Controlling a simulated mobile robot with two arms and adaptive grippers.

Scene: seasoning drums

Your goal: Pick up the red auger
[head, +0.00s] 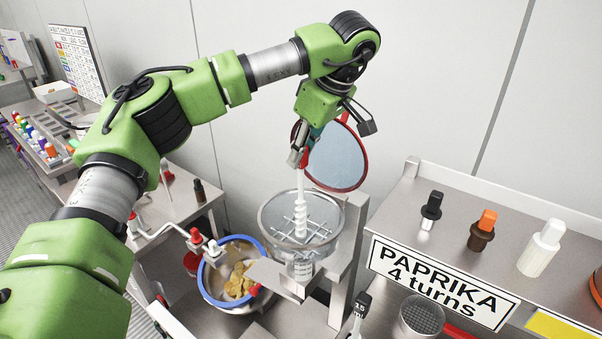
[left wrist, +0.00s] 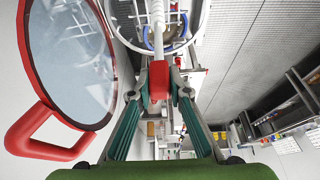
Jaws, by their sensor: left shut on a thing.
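The red auger has a red block-shaped head (left wrist: 159,80) and a white shaft with a spiral (head: 300,215). My left gripper (head: 299,158) is shut on the red head, with one finger on each side of it in the left wrist view (left wrist: 160,95). The auger hangs upright below the gripper. Its spiral shows within the outline of a round clear hopper (head: 265,222) that has a metal grid. I cannot tell whether the tip touches anything. The fingers mostly hide the red head in the head view. My right gripper is not in view.
A round red-rimmed lid (head: 337,160) stands open close behind the left gripper; its red handle (left wrist: 28,130) shows in the left wrist view. A blue-rimmed bowl of chips (head: 236,275) is below left. Several capped tools line the shelf (head: 410,200) above the paprika sign (head: 440,283).

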